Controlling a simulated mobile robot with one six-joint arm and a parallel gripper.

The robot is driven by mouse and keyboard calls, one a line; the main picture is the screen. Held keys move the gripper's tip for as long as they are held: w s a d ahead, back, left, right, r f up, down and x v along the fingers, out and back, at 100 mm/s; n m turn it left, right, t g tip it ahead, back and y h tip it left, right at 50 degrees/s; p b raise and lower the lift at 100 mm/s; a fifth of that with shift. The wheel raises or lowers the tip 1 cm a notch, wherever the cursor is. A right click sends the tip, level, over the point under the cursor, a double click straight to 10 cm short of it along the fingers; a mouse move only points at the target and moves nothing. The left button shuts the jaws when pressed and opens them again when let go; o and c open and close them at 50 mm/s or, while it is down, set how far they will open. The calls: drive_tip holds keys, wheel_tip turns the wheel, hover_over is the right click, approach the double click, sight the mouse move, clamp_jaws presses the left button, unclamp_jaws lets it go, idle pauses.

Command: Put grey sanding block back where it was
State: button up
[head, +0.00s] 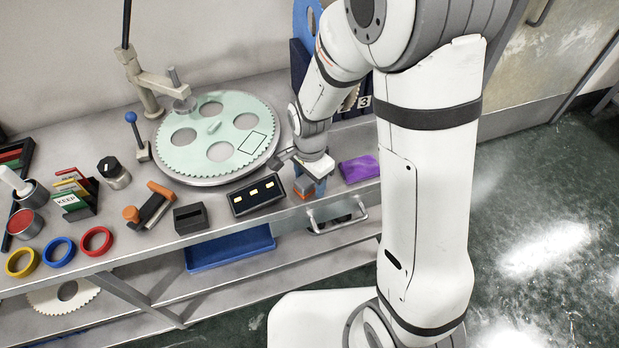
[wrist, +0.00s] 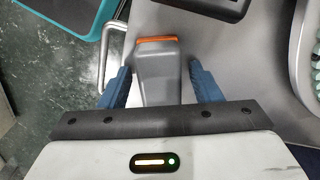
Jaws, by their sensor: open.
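The grey sanding block (wrist: 158,62), with an orange edge at its far end, lies on the bench close to the front edge. In the head view the block (head: 303,187) shows only partly, under my gripper. My gripper (head: 314,176) is low over the front of the bench. In the wrist view its two blue fingers (wrist: 158,70) stand one on each side of the block, with a visible gap on both sides, so it is open. The near end of the block is hidden under the gripper body.
A green toothed disc (head: 183,155) with a dark rectangular outline lies behind to the left. A black box with lit windows (head: 257,195) is left of the gripper, a purple cloth (head: 359,168) right. A metal handle (head: 337,222) projects from the bench front. Several coloured rings lie far left.

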wheel_tip(320, 180, up, 12)
drive_tip(key=s+d+r+n+t, duration=0.2)
drive_tip(key=s+d+r+n, duration=0.5)
drive_tip(key=s+d+n, duration=0.3)
drive_tip(key=shift+s+d+r+t, duration=0.2)
drive_tip(key=shift+s+d+t, duration=0.1)
drive_tip(key=shift+s+d, duration=0.85)
